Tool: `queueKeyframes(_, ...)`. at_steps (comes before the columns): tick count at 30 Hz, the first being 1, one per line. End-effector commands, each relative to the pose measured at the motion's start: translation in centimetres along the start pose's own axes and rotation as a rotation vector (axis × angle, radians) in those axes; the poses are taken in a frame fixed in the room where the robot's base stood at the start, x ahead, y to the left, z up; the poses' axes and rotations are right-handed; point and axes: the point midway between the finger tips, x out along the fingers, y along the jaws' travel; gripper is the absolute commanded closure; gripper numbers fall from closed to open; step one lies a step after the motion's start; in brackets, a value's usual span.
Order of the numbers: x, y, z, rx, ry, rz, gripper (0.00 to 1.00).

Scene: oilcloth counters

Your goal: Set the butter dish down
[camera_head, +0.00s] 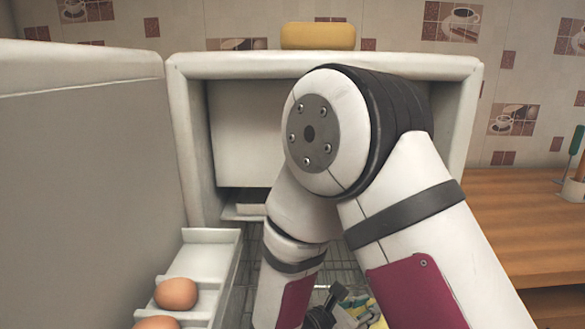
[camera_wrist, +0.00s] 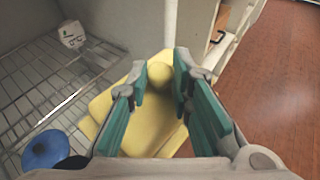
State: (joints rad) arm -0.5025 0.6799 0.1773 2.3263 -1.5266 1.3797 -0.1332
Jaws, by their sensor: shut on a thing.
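The yellow butter dish (camera_wrist: 148,122) shows in the wrist view, with a round knob on top between my fingers. My gripper (camera_wrist: 160,76) is shut on the dish at this knob. The dish is beside the wire shelf (camera_wrist: 35,85); I cannot tell whether its base touches the shelf. In the head view my gripper (camera_head: 340,305) is low inside the open fridge, mostly hidden by my arm. Only a small yellow part of the dish (camera_head: 378,318) shows there.
The fridge door (camera_head: 85,180) stands open at left, with eggs (camera_head: 177,293) in its rack. On the wire shelf are a blue round thing (camera_wrist: 45,150) and a small white container (camera_wrist: 72,35). A wooden counter (camera_head: 520,215) is at right.

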Motion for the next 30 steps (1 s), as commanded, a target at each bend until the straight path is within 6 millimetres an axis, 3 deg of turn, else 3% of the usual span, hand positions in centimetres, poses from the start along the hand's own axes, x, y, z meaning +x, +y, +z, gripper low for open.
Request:
queueKeyframes(1,-0.1,-0.2,1.4,-0.001,-0.002,0.0,1.0)
queueKeyframes(15,0.7,-0.8,7.4,-0.015,-0.006,0.03,1.0)
queueKeyframes(30,1.6,-1.3,9.6,-0.047,-0.025,0.111,1.0)
